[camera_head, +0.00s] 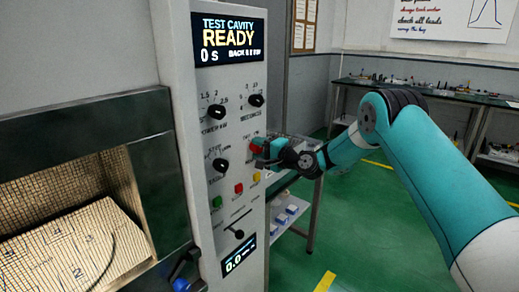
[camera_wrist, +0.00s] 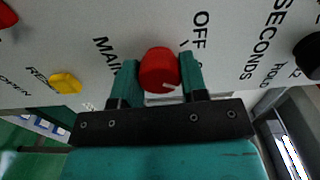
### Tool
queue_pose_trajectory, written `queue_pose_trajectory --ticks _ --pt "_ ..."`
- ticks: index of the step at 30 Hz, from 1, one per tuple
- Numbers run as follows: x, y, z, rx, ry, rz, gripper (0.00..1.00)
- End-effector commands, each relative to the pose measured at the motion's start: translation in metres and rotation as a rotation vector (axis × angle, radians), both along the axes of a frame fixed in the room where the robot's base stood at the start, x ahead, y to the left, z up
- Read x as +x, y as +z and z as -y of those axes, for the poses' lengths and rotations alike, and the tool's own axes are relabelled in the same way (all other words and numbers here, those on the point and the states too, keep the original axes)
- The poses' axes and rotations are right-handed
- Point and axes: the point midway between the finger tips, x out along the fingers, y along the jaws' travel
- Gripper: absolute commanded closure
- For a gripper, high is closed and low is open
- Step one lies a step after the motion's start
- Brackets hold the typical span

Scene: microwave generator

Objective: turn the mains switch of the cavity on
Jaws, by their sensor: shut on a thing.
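The mains switch, a round red knob (camera_head: 257,145), is on the right side of the grey control panel in the head view. In the wrist view the red knob (camera_wrist: 158,68) sits between the lettering "MAIN…" and "OFF", with a pale mark on its lower part. My gripper (camera_head: 265,150) is at the panel, and in the wrist view my gripper's teal fingers (camera_wrist: 160,76) are shut on the knob from both sides. The display (camera_head: 229,38) reads "TEST CAVITY READY" and "0 s". The knob's exact set position cannot be told.
Black knobs (camera_head: 222,165) and a yellow button (camera_head: 256,176) are close by on the panel; the yellow button (camera_wrist: 65,83) also shows in the wrist view. The open cavity (camera_head: 90,220) is at left. A cart (camera_head: 290,210) stands behind the panel at right. Green floor is clear beyond.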

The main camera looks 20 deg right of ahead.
Motion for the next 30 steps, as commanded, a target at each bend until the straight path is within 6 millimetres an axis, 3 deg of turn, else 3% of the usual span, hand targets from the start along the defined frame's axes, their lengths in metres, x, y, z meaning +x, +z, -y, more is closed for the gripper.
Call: queue_pose_trajectory --ticks 1,2,5,17,23,30 --pt "0.000 0.000 0.002 0.001 -0.004 0.000 0.84" --pt "0.000 0.000 0.002 0.001 -0.004 0.000 0.58" --pt "0.000 0.000 0.001 0.001 -0.003 0.000 0.35" --pt "-0.006 -0.001 0.005 0.002 -0.001 -0.001 0.34" --pt "-0.036 -0.004 0.028 0.002 -0.005 -0.002 0.34" --pt "-0.086 -0.005 0.066 0.002 -0.007 -0.002 0.34"
